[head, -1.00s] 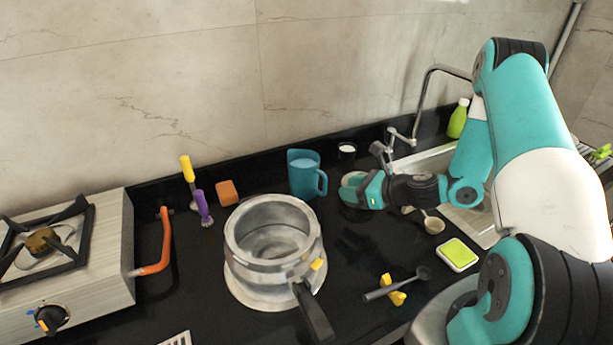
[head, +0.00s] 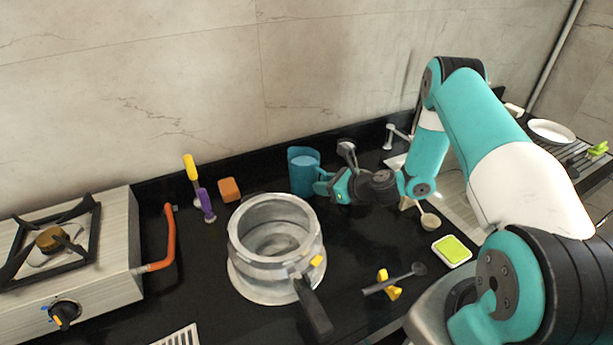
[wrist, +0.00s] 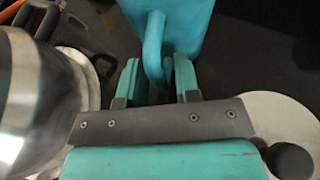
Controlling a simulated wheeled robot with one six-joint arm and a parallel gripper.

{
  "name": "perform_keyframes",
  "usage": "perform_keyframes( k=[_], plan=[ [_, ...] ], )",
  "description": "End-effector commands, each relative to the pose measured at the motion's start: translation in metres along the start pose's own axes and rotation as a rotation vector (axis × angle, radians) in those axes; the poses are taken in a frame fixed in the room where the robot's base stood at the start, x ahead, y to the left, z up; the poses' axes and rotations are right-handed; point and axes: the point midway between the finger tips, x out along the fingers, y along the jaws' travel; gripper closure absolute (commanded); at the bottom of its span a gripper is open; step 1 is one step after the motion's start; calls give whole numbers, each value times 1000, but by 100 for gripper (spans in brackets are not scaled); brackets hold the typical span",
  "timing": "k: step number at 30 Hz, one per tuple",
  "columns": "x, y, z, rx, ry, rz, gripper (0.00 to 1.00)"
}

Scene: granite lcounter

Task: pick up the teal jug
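The teal jug (head: 302,176) stands upright on the black counter near the back wall, its top open and its inside a lighter blue. In the wrist view the jug (wrist: 188,24) is at the top, with its handle (wrist: 153,45) pointing toward me. My gripper (head: 322,183) is at the jug's right side, at the handle. In the wrist view my gripper (wrist: 157,80) is open, with one finger on each side of the handle and visible gaps between. In the head view the fingers hide most of the handle.
A large metal pot (head: 276,248) with a black handle stands in front of the jug. An orange sponge (head: 229,189) and two upright brushes (head: 207,205) are to the left. A stove (head: 70,260) is far left. A spoon (head: 429,220) and the sink (head: 460,205) are right.

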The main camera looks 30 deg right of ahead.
Motion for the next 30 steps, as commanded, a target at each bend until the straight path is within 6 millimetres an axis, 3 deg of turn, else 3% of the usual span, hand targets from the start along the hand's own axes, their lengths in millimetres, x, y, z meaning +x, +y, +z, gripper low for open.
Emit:
perform_keyframes(
  k=[1,3,4,20,26,30],
  plan=[
    [0,0,0,0,0,0,82],
    [0,0,0,0,0,0,98],
    [0,0,0,0,0,0,100],
    [-3,-1,9,-3,-4,-1,100],
    [-14,-1,36,-5,-5,-2,100],
    [-28,-1,71,-8,-7,-3,100]
  ],
)
